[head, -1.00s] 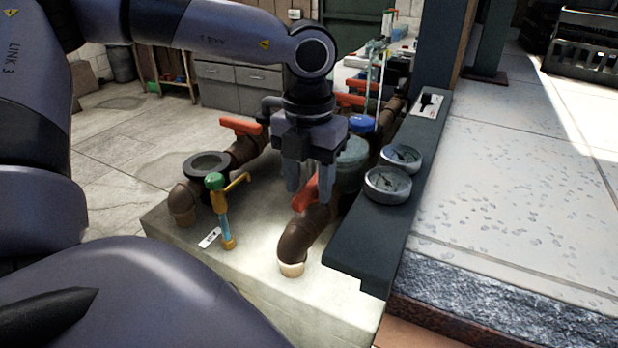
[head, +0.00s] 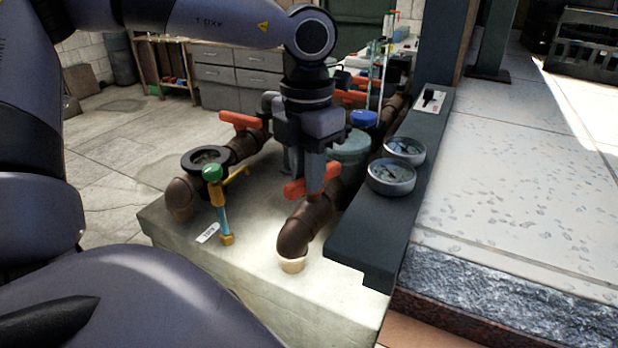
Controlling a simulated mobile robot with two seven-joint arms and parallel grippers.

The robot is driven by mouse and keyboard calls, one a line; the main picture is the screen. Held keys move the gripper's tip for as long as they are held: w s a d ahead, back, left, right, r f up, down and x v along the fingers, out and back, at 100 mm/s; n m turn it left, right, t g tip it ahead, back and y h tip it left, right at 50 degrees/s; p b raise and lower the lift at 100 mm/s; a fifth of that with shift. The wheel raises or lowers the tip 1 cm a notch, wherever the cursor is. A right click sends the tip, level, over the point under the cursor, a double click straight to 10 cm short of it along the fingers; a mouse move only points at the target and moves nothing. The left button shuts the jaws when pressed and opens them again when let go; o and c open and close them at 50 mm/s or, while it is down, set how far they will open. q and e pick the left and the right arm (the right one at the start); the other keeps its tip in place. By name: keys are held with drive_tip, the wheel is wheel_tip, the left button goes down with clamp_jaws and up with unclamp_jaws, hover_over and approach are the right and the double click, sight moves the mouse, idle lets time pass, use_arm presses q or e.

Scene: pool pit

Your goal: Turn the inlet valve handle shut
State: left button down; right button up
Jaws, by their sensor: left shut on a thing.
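A red valve handle (head: 295,190) sits on the brown pipe (head: 300,222) that bends down into the pale block at the front. It lies across the pipe, its right end a little higher in the picture. My left gripper (head: 314,180) comes down from above and is shut on the middle of this handle, its fingers hiding that part. A second red handle (head: 240,121) sits on the brown pipe further left, clear of the gripper. I cannot read a label that tells which handle is the inlet. My right gripper is not in view.
Two round gauges (head: 391,177) stand on the dark ledge (head: 372,225) close to the right. A green-topped tap (head: 213,173) and a black pipe flange (head: 206,158) stand to the left. A blue-capped greenish vessel (head: 352,146) is just behind the gripper.

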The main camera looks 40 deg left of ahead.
use_arm(q)
drive_tip(key=m, duration=0.2)
drive_tip(key=m+b, duration=0.1)
drive_tip(key=shift+a+m, duration=0.25)
drive_tip(key=shift+m, duration=0.15)
drive_tip(key=m, duration=0.3)
drive_tip(key=shift+w+a+m+b, duration=0.15)
drive_tip(key=shift+m+b, duration=0.15)
drive_tip(key=m, duration=0.3)
drive_tip(key=shift+w+a, duration=0.15)
drive_tip(key=shift+w+a+m, duration=0.1)
drive_tip(key=shift+w+m, duration=0.1)
drive_tip(key=shift+m, duration=1.6)
drive_tip(key=c, duration=1)
unclamp_jaws()
drive_tip(key=shift+r, duration=0.15)
